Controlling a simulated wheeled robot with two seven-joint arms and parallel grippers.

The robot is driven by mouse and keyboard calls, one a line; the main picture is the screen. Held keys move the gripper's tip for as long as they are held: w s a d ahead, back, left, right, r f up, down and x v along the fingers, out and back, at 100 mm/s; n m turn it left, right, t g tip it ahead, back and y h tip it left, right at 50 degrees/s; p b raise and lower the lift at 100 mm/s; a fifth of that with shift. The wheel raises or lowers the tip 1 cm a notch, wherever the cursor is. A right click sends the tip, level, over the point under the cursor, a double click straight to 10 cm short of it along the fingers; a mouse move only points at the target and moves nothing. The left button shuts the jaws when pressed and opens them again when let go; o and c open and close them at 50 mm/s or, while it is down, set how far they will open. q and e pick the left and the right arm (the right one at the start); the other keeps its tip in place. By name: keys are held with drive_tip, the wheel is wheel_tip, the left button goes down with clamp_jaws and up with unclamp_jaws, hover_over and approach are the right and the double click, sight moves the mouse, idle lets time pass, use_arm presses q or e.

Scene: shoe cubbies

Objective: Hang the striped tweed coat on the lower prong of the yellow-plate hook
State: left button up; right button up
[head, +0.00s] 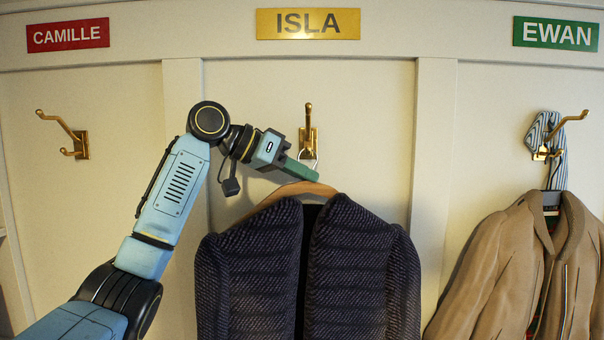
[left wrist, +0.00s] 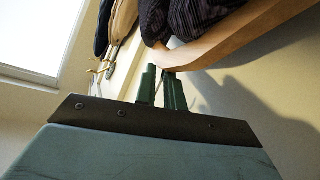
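The striped tweed coat (head: 345,262), dark navy with ribbed lines, hangs upright on a wooden hanger (head: 292,189) below the yellow ISLA plate (head: 308,24). The brass yellow-plate hook (head: 308,134) is right above it. The hanger's pale wire loop (head: 301,155) shows at the hook's lower part; I cannot tell whether it is over the lower prong. My left gripper (head: 306,172) crosses just above the hanger's wood, its green fingers close together at the hanger's neck. In the left wrist view, the fingers (left wrist: 163,88) meet the wooden hanger (left wrist: 225,38). My right gripper is not in view.
The hook under the red CAMILLE plate (head: 68,36) at left is empty. At right, a tan coat (head: 520,262) and a striped cloth (head: 556,150) hang on the hook under the green EWAN plate (head: 556,34). Upright wall strips (head: 433,160) divide the bays.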

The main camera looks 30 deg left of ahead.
use_arm(q)
drive_tip(key=o, duration=0.4)
drive_tip(key=shift+r, duration=0.25)
drive_tip(key=shift+f, duration=0.25)
drive_tip(key=b+v, duration=0.2)
drive_tip(key=v, duration=1.1)
drive_tip(key=shift+s+b, duration=0.25)
drive_tip(key=shift+b, duration=0.1)
